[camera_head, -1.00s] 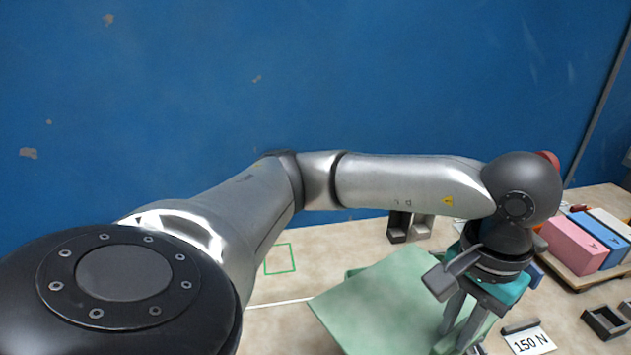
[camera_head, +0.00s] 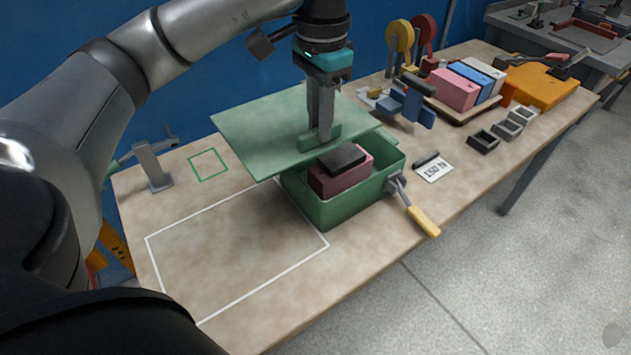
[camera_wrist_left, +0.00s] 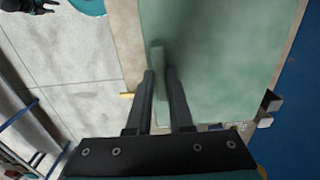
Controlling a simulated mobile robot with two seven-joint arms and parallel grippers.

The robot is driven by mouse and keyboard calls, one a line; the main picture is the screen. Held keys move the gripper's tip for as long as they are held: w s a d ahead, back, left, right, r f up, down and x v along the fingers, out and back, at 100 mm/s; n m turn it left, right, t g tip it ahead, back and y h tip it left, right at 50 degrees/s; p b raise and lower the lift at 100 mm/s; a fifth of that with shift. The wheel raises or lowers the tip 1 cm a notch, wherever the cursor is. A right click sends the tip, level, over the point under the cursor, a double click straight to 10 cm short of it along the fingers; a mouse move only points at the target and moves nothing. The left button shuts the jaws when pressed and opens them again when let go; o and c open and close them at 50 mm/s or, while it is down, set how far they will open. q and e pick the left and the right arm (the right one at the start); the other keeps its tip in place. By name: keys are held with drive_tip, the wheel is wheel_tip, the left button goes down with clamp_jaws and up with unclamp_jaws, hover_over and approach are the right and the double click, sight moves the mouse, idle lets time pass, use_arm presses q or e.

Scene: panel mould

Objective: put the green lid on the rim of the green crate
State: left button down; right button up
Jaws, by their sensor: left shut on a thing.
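The green lid (camera_head: 265,125) is a flat square plate with a bar handle. My left gripper (camera_head: 321,137) is shut on this handle, with its fingers pointing down; the lid also fills much of the left wrist view (camera_wrist_left: 220,55). The green crate (camera_head: 345,209) stands on the table below the lid. The lid is over the back and left of the crate and reaches beyond it to the left. The crate's front right is uncovered and shows a dark red-pink block (camera_head: 325,185) with a black part on top. Whether the lid touches the rim is unclear. My right gripper is out of view.
A clamp with a yellow handle (camera_head: 422,221) is at the crate's right side. A "150 N" card (camera_head: 434,170), small dark trays (camera_head: 484,142) and coloured blocks (camera_head: 452,90) lie to the right. A white-outlined area (camera_head: 235,250) on the left is clear.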

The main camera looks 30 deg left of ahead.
use_arm(q)
wheel_tip(320, 180, down, 13)
drive_tip(key=shift+f+b, duration=0.2)
drive_tip(key=shift+b, duration=0.35)
drive_tip(key=shift+f, duration=0.15)
drive_tip(key=c, duration=0.8)
unclamp_jaws()
wheel_tip(320, 180, up, 12)
drive_tip(key=shift+r+p, duration=0.15)
drive_tip(key=shift+p, duration=0.4)
drive_tip(key=shift+s+d, duration=0.1)
drive_tip(key=shift+s, duration=0.05)
